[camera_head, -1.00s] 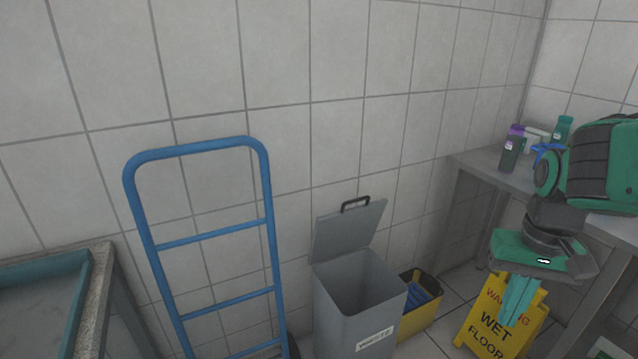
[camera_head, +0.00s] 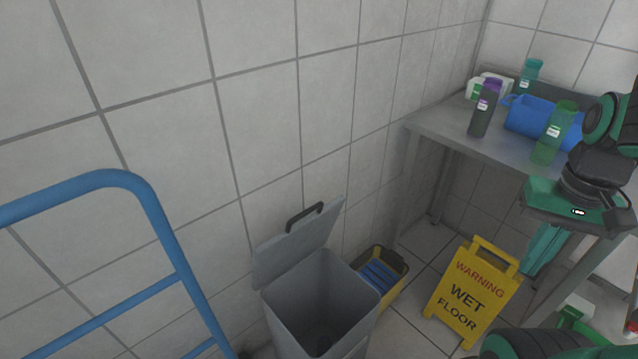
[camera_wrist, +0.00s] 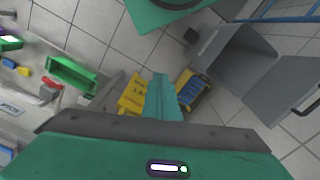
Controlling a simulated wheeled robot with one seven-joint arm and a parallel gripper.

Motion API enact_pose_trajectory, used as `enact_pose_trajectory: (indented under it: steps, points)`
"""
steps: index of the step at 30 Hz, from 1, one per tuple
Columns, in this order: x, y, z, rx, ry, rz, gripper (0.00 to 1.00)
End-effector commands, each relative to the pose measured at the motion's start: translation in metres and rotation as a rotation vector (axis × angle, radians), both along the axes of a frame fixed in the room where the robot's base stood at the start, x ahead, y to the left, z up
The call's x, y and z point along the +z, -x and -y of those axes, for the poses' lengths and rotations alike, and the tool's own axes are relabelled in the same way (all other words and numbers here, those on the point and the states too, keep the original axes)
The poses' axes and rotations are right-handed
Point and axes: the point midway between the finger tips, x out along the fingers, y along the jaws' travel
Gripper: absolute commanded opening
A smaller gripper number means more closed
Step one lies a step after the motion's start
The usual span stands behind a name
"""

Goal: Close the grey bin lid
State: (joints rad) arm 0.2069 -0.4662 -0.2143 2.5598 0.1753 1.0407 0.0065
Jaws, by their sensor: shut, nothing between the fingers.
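The grey bin (camera_head: 318,309) stands on the floor against the tiled wall, low in the middle of the head view. Its lid (camera_head: 297,246) is open and tilted up on the wall side, with a black handle (camera_head: 304,214) on its upper edge. In the wrist view the bin (camera_wrist: 229,62) is at upper right, its lid (camera_wrist: 284,90) swung out to the right. My gripper (camera_head: 541,252) is shut and empty, at the right of the head view, well apart from the bin. Its shut fingers also show in the wrist view (camera_wrist: 162,97).
A blue hand truck (camera_head: 150,215) stands left of the bin. A yellow wet-floor sign (camera_head: 468,294) and a yellow-black bucket (camera_head: 380,275) are right of it. A metal table (camera_head: 450,130) holds bottles and a blue container (camera_head: 535,120).

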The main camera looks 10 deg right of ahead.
Motion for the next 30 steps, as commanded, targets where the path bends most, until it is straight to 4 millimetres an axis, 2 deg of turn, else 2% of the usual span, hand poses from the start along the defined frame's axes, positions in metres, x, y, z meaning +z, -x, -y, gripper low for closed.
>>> enact_pose_trajectory:
  steps: [10,12,13,14,17,19,20,21,23,24,26,27,29,30]
  points:
    - [0.0,0.0,0.0,0.002,0.0,0.0,0.0]
    - [0.007,0.006,-0.001,0.017,0.004,0.016,0.0]
    - [0.009,0.002,-0.002,0.029,0.007,0.019,0.0]
    - [0.011,-0.005,-0.003,0.047,0.011,0.022,0.0]
    - [0.021,-0.042,-0.006,0.144,0.033,0.035,0.0]
    - [0.03,-0.082,-0.021,0.248,0.051,0.054,0.0]
    - [0.034,-0.1,-0.031,0.3,0.057,0.064,0.0]
    - [0.039,-0.126,-0.049,0.373,0.066,0.08,0.0]
    - [0.046,-0.163,-0.082,0.487,0.072,0.104,0.0]
    - [0.049,-0.185,-0.107,0.563,0.074,0.122,0.0]
    - [0.052,-0.215,-0.15,0.675,0.071,0.147,0.0]
    - [0.054,-0.231,-0.179,0.744,0.067,0.166,0.0]
    - [0.055,-0.25,-0.224,0.841,0.056,0.189,0.0]
    - [0.055,-0.259,-0.253,0.899,0.048,0.205,0.0]
